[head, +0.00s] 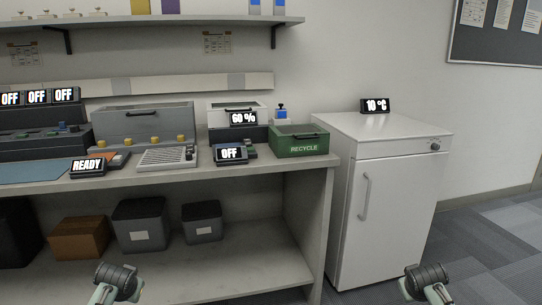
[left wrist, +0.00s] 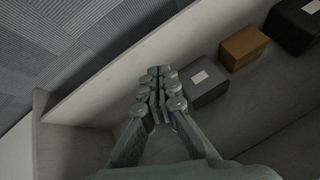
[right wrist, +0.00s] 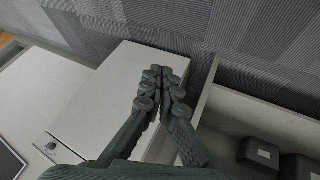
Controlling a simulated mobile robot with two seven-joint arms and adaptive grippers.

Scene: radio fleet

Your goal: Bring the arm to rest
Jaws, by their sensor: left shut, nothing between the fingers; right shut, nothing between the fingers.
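My left gripper (left wrist: 159,74) shows in the left wrist view with its fingers together and nothing between them. It hangs over the lower bench shelf (left wrist: 75,150) as seen there, and touches nothing that I can see. My right gripper (right wrist: 162,74) shows in the right wrist view, also shut and empty. Behind it in that view is the white fridge (right wrist: 105,95), with the bench side to the right. In the head view, only a dark joint of each arm shows at the bottom edge, one at the left and one at the right.
The bench (head: 322,165) carries a green recycle bin (head: 299,143), a ready sign (head: 88,166) and several devices. Grey bins (head: 141,226) and a brown box (head: 79,239) stand on its lower shelf. The white fridge also shows in the head view (head: 390,215). Carpet lies open at the right.

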